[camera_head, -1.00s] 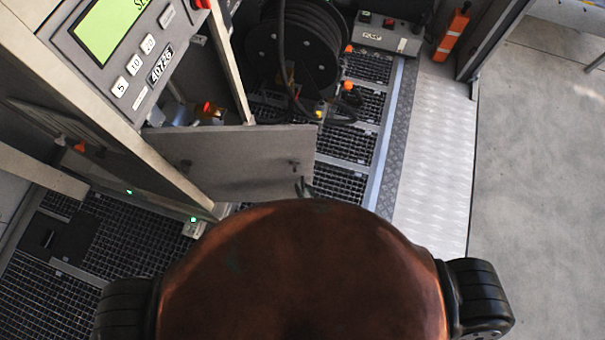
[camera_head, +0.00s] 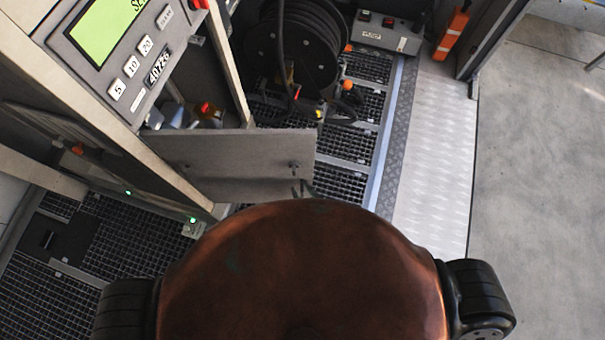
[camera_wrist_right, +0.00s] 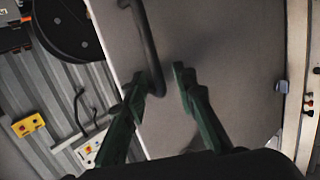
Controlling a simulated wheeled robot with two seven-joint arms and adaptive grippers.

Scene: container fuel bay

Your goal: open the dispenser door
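The dispenser (camera_head: 165,170) stands at the left in the head view, with a green display above. Its grey door (camera_head: 225,165) stands swung out from the cabinet, and coloured parts show in the opening behind it. In the wrist view the door (camera_wrist_right: 215,50) fills the middle, with a dark bar handle (camera_wrist_right: 145,35) on its face. My right gripper (camera_wrist_right: 164,78) is open there, its left finger overlapping the handle's lower part. Whether they touch is unclear. In the head view only the right gripper's tips (camera_head: 302,188) show, by the door's lower right corner. My left gripper is out of view.
A black hose reel (camera_head: 292,52) stands behind the door, with a grey control box (camera_head: 388,32) beside it. An orange device (camera_head: 452,32) is at the back wall. The metal plate floor (camera_head: 435,150) on the right is clear.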

